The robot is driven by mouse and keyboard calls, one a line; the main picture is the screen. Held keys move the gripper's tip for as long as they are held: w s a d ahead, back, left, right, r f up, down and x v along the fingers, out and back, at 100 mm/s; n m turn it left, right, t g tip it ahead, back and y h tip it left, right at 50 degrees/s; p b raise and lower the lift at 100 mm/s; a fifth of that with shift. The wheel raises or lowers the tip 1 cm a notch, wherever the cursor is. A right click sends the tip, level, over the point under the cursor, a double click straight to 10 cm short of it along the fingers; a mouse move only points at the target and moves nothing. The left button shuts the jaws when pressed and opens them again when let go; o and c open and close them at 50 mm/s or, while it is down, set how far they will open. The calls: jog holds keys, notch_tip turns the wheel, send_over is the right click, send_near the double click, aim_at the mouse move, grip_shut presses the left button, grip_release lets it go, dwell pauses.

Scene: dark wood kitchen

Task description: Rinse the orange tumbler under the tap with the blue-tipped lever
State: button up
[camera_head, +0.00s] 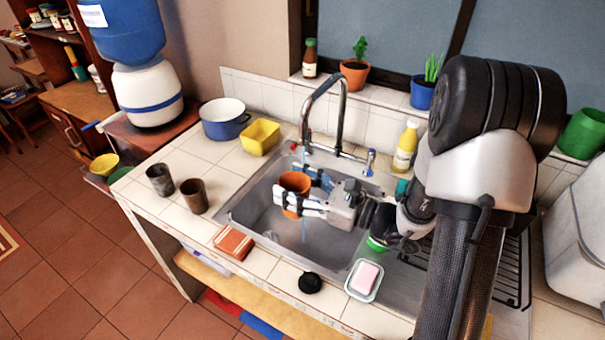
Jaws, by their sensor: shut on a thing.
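The orange tumbler (295,182) is over the left part of the steel sink (262,190), mouth up and roughly upright. My gripper (292,202) reaches in from the right and is shut on it, its fingers hiding part of its sides. The tap (341,100) arches over the sink, with its spout end above the tumbler. A thin pale-blue streak shows below the spout and again below the tumbler, and it looks like running water. The blue-tipped lever (370,161) stands right of the tap's base. A red-tipped lever (294,147) is at its left.
Two dark cups (194,196) (160,180), a blue pot (224,119) and a yellow container (261,136) stand on the left counter. A sponge (234,242), a black lid-like disc (310,283) and a soap dish (364,280) line the front edge. A yellow bottle (405,148) stands behind the sink.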

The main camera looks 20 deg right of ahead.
jog(key=shift+s+a+r+p, duration=0.6)
jog(key=shift+s+a+r, duration=0.1)
jog(key=shift+s+r, duration=0.25)
jog(key=shift+s+a+r+p, duration=0.6)
jog(key=shift+s+a+r, duration=0.05)
jog(key=shift+s+r, duration=0.3)
jog(key=shift+f, duration=0.1)
jog(key=w+d+f+m+t+h, duration=0.1)
jog(key=f, duration=0.2)
jog(key=w+d+f+m+t+h, duration=0.1)
jog(key=f, duration=0.3)
jog(key=w+d+f+m+t+h, duration=0.1)
jog(key=f+h, duration=0.1)
jog(key=f, duration=0.1)
jog(key=shift+d+f, duration=0.2)
jog(key=shift+d, duration=0.15)
jog(key=shift+d+f, duration=0.15)
jog(key=shift+f, duration=0.25)
